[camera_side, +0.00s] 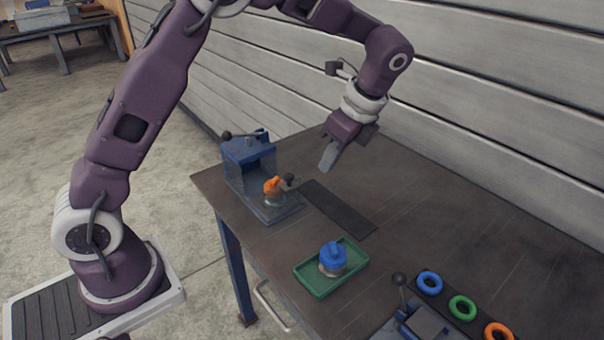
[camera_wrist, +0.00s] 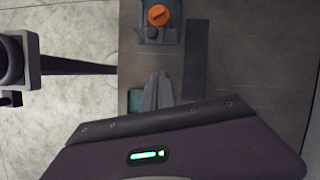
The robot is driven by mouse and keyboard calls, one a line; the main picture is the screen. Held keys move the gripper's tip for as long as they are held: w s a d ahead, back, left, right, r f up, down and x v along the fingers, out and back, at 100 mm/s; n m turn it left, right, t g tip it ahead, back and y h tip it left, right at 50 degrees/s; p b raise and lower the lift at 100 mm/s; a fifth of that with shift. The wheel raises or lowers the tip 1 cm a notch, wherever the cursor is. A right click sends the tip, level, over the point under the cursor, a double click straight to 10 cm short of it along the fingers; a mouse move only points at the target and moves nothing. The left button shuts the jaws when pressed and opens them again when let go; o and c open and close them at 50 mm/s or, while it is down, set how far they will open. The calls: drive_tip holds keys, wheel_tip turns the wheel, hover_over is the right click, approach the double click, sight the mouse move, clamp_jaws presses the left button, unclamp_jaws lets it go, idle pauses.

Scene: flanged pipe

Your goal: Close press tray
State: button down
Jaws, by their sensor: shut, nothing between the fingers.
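The press (camera_side: 247,160) is a blue housing with a black lever at the back left of the bench. Its grey tray (camera_side: 278,210) sticks out at the front with a part with an orange top (camera_side: 273,187) on it. A dark round knob (camera_side: 288,180) stands beside that part. In the wrist view the tray (camera_wrist: 158,35) and the orange top (camera_wrist: 159,15) are at the top; the housing is out of frame. My gripper (camera_side: 326,167) is shut and empty, above the bench to the right of the press and apart from it. Its fingers show in the wrist view (camera_wrist: 157,88).
A dark flat strip (camera_side: 338,207) lies right of the tray. A green tray (camera_side: 331,275) holds a part with a blue top (camera_side: 333,256). Blue, green and orange rings (camera_side: 462,307) and a lever fixture (camera_side: 422,322) are at the front right. The bench's back right is clear.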

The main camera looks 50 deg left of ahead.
sight(278, 186)
drive_tip(key=s+a+f, duration=0.1)
drive_tip(key=a+f, duration=0.5)
drive_tip(key=shift+s+a+f, duration=0.3)
drive_tip(key=shift+s+f, duration=0.05)
